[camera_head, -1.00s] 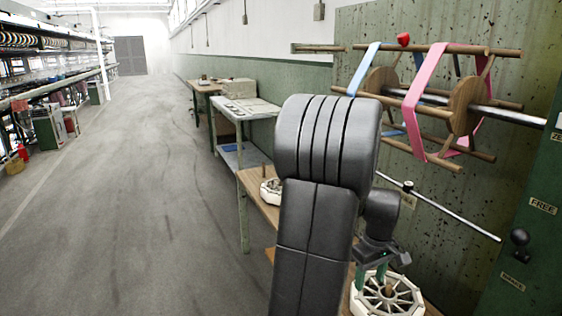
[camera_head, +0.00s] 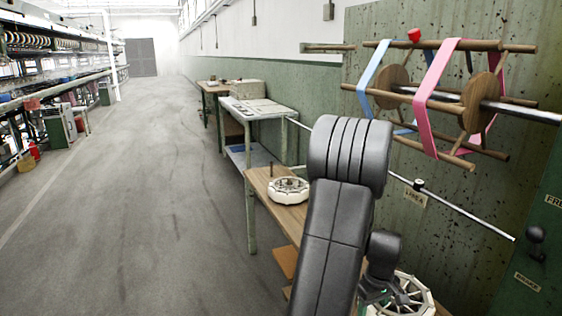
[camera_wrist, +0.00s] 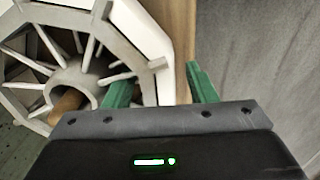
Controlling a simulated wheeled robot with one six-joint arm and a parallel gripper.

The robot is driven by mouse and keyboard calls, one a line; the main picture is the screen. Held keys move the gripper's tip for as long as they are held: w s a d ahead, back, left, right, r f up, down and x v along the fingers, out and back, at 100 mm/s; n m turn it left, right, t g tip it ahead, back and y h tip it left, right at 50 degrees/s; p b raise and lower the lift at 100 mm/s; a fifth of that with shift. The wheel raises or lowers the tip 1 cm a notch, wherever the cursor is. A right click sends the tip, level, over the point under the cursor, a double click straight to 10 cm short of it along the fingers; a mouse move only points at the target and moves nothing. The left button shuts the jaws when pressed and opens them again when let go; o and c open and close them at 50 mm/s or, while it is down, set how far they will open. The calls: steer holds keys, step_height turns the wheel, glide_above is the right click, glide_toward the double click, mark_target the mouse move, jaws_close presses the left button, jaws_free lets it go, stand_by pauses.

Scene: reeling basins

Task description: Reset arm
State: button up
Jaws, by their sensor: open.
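A brown wooden piece shows at the basin's hub (camera_wrist: 68,98). In the head view my arm reaches down at the lower right, close to that same basin (camera_head: 418,292). The fingertips are hidden there behind the arm and wrist.
A second white basin (camera_head: 289,190) sits on the wooden bench (camera_head: 262,180). A reel with pink (camera_head: 437,85) and blue bands is mounted at the speckled wall. A thin metal rod (camera_head: 465,210) slants beside my arm. The aisle floor (camera_head: 150,200) at left is clear.

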stand_by(0.4)
steer(key=shift+f+b, duration=0.6)
steer(key=shift+f, duration=0.1)
step_height(320, 180, up, 14)
steer(key=p, duration=0.4)
step_height(320, 180, down, 14)
steer(key=b, duration=0.4)
steer(key=shift+f, duration=0.1)
step_height(320, 180, up, 13)
steer(key=p, duration=0.9)
steer(key=shift+f, duration=0.15)
